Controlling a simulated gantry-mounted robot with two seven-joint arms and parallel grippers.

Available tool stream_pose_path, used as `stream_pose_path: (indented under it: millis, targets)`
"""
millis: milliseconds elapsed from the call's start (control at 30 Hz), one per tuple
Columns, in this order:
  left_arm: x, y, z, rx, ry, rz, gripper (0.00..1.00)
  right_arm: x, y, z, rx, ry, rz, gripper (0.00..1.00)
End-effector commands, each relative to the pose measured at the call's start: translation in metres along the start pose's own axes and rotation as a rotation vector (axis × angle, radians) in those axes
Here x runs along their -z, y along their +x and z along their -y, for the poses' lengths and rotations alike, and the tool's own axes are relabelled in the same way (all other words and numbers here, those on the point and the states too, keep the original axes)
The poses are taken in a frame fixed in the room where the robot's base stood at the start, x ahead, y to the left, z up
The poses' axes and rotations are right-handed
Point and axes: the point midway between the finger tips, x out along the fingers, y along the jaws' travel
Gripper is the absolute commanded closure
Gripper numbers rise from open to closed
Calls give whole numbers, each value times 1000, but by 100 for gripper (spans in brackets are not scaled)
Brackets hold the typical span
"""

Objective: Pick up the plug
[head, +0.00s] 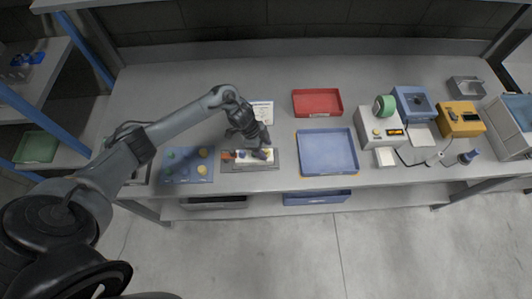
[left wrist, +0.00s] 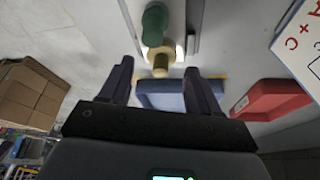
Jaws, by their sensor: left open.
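My left gripper (head: 263,154) is open over the grey fixture board (head: 235,165) near the front of the bench. In the left wrist view, the left gripper's (left wrist: 160,88) two dark fingers are spread apart with nothing held between them. A green rounded piece (left wrist: 155,25) and a tan stepped cylinder (left wrist: 160,62) lie in line ahead of the fingers, beyond their tips. The tan cylinder may be the plug; I cannot tell for sure. In the head view the gripper partly hides the parts on the board. My right gripper is not in view.
A blue panel with round knobs (head: 187,166) lies left of the board. A blue tray (head: 327,151) and a red tray (head: 317,103) stand to its right. A paper sheet (head: 263,110) lies behind the gripper. Boxed devices (head: 379,128) crowd the right side. The back middle is clear.

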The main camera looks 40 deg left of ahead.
Motion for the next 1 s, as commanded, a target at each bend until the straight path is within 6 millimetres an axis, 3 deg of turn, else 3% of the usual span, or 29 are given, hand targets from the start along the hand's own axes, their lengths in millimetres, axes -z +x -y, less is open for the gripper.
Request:
stream_pose_path:
  millis: [200,467,800,1000]
  targets:
    - [0,18,0,0,1,0,38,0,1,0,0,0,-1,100]
    - [0,20,0,1,2,1,39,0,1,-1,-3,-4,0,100]
    - [0,19,0,1,2,1,91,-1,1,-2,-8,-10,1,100]
    - [0,19,0,1,2,0,92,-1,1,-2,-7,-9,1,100]
